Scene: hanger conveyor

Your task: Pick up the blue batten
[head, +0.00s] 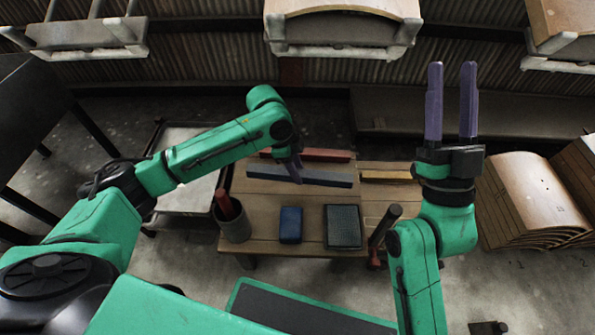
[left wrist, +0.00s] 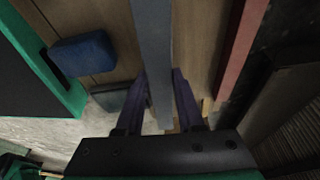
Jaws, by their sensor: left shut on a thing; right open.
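The blue batten (head: 325,178) is a long grey-blue bar lying crosswise over the back part of the wooden table. My left gripper (head: 297,177) reaches down to it near its middle. In the left wrist view the blue batten (left wrist: 154,35) runs between the two purple fingers of the left gripper (left wrist: 161,78), which are shut on it. I cannot tell whether the batten touches the tabletop. My right gripper (head: 452,68) is open and empty, its fingers pointing up, to the right of the table.
The wooden table (head: 265,203) also holds a red batten (head: 325,154), yellow batten (head: 388,177), blue block (head: 290,225), dark pad (head: 343,227), and cup (head: 234,229) with a red item. A dark-handled tool (head: 386,224) is at right. Curved boards (head: 530,195) stand at far right.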

